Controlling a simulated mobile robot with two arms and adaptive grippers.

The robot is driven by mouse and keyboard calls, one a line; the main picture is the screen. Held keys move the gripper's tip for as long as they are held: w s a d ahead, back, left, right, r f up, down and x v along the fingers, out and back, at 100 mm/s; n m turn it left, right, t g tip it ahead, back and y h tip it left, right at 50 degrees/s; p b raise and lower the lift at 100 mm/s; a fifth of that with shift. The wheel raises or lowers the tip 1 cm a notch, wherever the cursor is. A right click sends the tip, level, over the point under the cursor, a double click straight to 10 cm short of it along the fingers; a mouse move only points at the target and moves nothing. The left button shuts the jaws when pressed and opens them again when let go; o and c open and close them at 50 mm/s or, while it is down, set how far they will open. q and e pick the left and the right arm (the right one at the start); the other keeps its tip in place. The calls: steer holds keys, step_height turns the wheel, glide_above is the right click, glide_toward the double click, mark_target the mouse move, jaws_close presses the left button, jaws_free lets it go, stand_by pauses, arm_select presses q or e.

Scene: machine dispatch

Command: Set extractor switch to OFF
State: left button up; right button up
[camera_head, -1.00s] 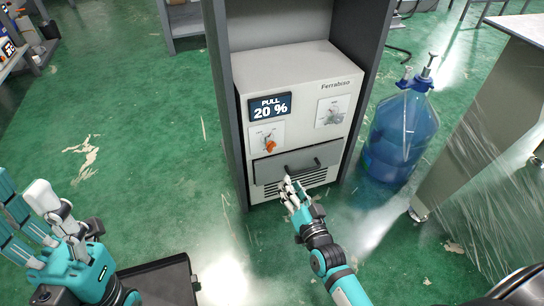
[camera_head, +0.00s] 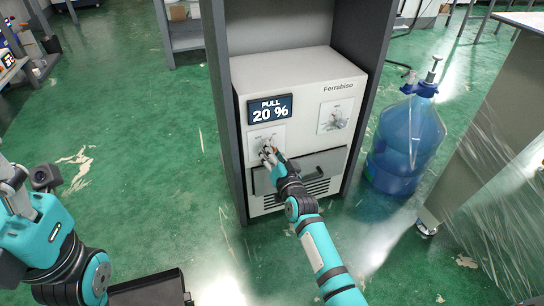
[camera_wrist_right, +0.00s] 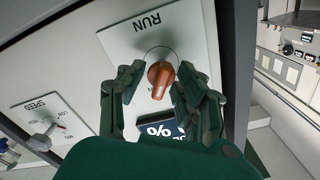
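The extractor (camera_head: 355,92) is a white Ferrabino box in a grey frame, with a display (camera_head: 271,108) reading "PULL 20 %". Its switch plate (camera_head: 256,135) is below the display. In the right wrist view, the orange switch knob (camera_wrist_right: 160,75) sits on this plate near the word RUN; the other lettering is hard to read. My right gripper (camera_wrist_right: 163,88) is open, with a finger on each side of the knob; contact is unclear. In the head view my right gripper (camera_head: 268,155) hides the knob. My left gripper (camera_head: 14,185) is at the left edge, partly cut off.
A second plate with a SPEED knob (camera_wrist_right: 45,128) is on the same panel, right of the display in the head view (camera_head: 336,117). A drawer handle (camera_head: 318,162) lies below. A blue water bottle (camera_head: 404,145) stands to the right. Green floor is clear to the left.

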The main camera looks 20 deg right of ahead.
steer(key=shift+w, duration=0.25)
jaws_close()
